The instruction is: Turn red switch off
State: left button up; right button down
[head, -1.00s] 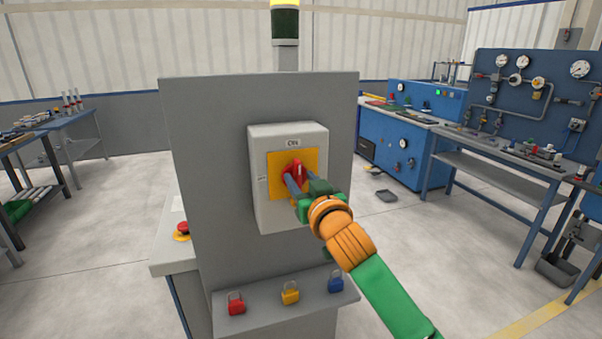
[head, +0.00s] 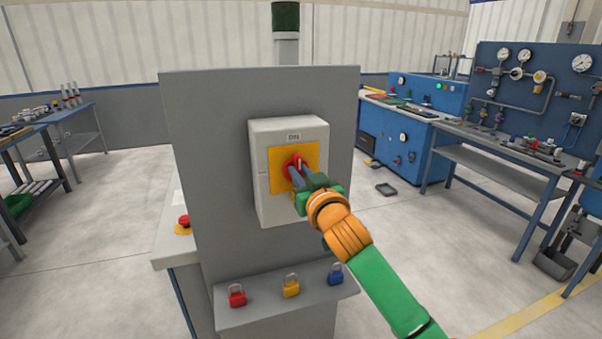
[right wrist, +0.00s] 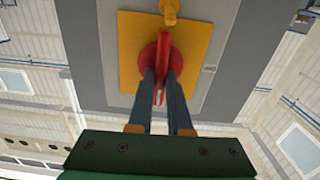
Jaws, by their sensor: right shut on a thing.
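The red switch (head: 291,161) sits on a yellow plate (head: 276,172) on the front of a light grey box (head: 262,208). A label above the plate appears to read ON. My right gripper (head: 297,174) is at the switch and partly covers it in the head view. In the right wrist view, the red handle (right wrist: 162,62) stands between the two dark fingers of my right gripper (right wrist: 160,88), which are shut on it. The handle looks upright in that view. The yellow plate (right wrist: 196,45) lies behind it. My left gripper is not in view.
The box is on a grey panel (head: 210,150). A shelf (head: 250,314) below holds red (head: 237,298), yellow (head: 291,289) and blue (head: 335,277) padlocks. A red button (head: 183,221) is at the left. Benches stand on both sides, with open floor between.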

jog(key=n+p, duration=0.2)
jog(key=n, duration=0.1)
jog(key=shift+a+r+n, duration=0.15)
jog(key=shift+n, duration=0.15)
jog(key=shift+s+a+f+n+p, duration=0.15)
jog(key=shift+n+p, duration=0.75)
jog(key=shift+n, duration=1.4)
jog(key=shift+w+f+n+p, duration=0.15)
jog(key=shift+n+p, duration=0.75)
jog(key=shift+n, duration=1.4)
jog(key=shift+s+a+f+n+p, duration=0.2)
jog(key=shift+n+p, duration=0.7)
jog(key=shift+n, duration=1.4)
jog(key=shift+d+f, duration=0.1)
jog(key=c, duration=0.8)
grip_release()
jog(key=shift+w, duration=0.1)
jog(key=shift+c, duration=0.2)
